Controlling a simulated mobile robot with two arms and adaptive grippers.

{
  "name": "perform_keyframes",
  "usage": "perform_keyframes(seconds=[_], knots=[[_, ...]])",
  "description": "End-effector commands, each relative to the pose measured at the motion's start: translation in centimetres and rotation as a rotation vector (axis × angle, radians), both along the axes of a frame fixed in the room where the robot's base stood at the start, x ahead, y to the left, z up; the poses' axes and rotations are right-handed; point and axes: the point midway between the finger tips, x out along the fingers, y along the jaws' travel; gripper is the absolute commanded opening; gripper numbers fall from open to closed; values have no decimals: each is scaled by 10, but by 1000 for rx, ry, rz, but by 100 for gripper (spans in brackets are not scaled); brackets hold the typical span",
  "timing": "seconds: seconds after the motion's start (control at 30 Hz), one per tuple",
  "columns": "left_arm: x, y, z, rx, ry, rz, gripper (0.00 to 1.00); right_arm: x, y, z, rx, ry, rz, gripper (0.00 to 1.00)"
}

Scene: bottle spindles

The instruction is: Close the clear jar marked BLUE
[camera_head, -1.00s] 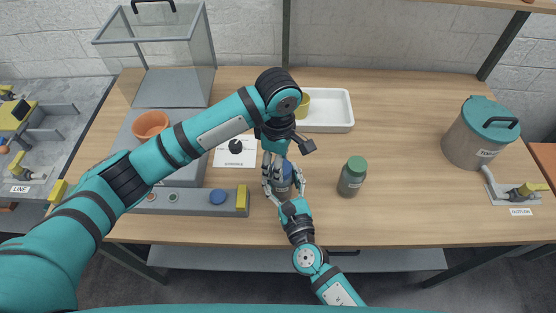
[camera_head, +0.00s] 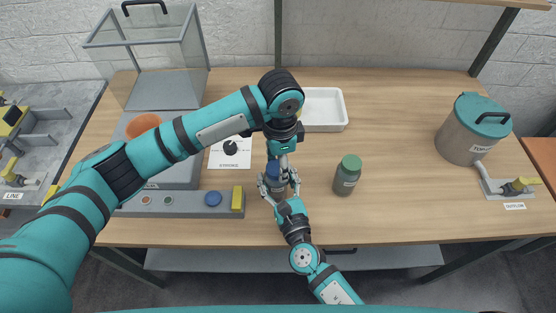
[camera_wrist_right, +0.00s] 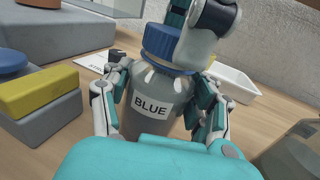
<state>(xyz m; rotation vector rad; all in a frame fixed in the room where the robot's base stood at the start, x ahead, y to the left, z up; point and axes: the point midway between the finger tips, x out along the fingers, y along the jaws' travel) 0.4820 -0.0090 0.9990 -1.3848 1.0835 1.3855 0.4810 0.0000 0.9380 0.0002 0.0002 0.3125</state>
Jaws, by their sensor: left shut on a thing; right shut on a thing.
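The clear jar marked BLUE (camera_wrist_right: 150,108) stands upright on the table, its label facing the right wrist camera. My right gripper (camera_head: 279,186) is shut around the jar's body, with fingers on both sides in the wrist view. A blue cap (camera_wrist_right: 168,48) sits at the jar's mouth, looking about level; I cannot tell how tightly it sits. My left gripper (camera_head: 280,152) comes down from above and is shut on the cap. In the right wrist view the left gripper (camera_wrist_right: 203,35) covers the cap's right side. The cap (camera_head: 273,169) is partly hidden in the head view.
A green-capped jar (camera_head: 347,176) stands to the right. A white tray (camera_head: 346,122) is behind. A grey console with a blue button (camera_head: 213,198) and a yellow block (camera_head: 238,198) lies left. A large lidded pot (camera_head: 462,140) stands far right. The front right table is clear.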

Motion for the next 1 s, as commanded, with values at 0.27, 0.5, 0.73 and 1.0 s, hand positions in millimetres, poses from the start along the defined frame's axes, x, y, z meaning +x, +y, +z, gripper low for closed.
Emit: perform_keyframes(seconds=[0.27, 0.5, 0.73, 1.0], knots=[[-5, 2, 1, 3, -3, -768, 30, 0, 0, 0, 0, 0, 0, 0], [-8, 6, 1, 2, -2, -1424, 30, 0, 0, 0, 0, 1, 0, 0], [-9, 10, 0, 4, -1, -1985, 30, 0, 0, 0, 0, 1, 0, 0], [-9, 11, 0, 2, -1, -2095, 51, 0, 0, 0, 0, 1, 0, 0]])
